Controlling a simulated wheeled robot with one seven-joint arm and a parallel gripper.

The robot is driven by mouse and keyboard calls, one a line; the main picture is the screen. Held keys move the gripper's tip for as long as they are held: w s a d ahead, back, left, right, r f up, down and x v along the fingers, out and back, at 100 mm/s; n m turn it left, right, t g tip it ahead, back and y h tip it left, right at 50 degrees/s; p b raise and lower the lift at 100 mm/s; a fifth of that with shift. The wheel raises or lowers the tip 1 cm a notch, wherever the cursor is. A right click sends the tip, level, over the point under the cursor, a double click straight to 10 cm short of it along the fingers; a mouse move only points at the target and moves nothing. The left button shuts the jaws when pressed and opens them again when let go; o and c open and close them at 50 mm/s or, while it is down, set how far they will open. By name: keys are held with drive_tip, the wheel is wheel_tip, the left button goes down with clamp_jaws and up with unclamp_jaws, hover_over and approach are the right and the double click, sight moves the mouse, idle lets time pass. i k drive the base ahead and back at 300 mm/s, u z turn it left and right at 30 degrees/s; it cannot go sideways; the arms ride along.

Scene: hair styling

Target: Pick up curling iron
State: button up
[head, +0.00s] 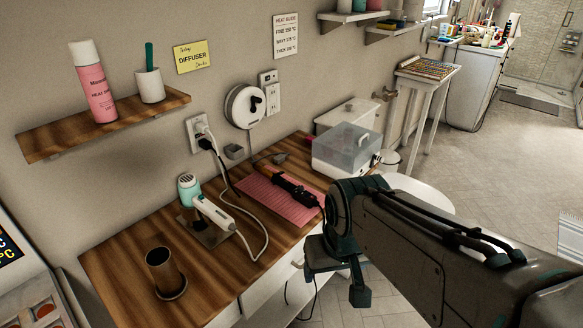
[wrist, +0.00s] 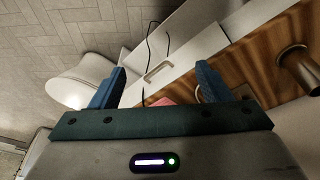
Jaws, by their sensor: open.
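The curling iron, black with an orange part (head: 291,188), lies on a pink ribbed mat (head: 262,198) on the wooden counter in the head view. A dark cord runs from its handle end over the counter's front edge. My gripper (head: 338,272) is open and empty, off the counter's front edge, to the right of and nearer than the iron. In the wrist view my gripper's two blue fingers (wrist: 160,72) are spread apart. A sliver of the mat (wrist: 163,101) shows beyond the gripper there; the iron itself cannot be made out.
A mint and white hair tool (head: 213,212) with a white cord lies left of the mat. A dark metal cup (head: 163,272) stands at the counter's near left. A clear-lidded box (head: 345,150) stands at the far right end. A shelf (head: 105,123) hangs above.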

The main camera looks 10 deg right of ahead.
sight(304, 198)
drive_tip(key=k, duration=0.65)
drive_tip(key=z, duration=0.8)
drive_tip(key=i, duration=1.3)
drive_tip(key=u, duration=0.6)
drive_tip(key=i, duration=0.4)
drive_tip(key=u, duration=0.35)
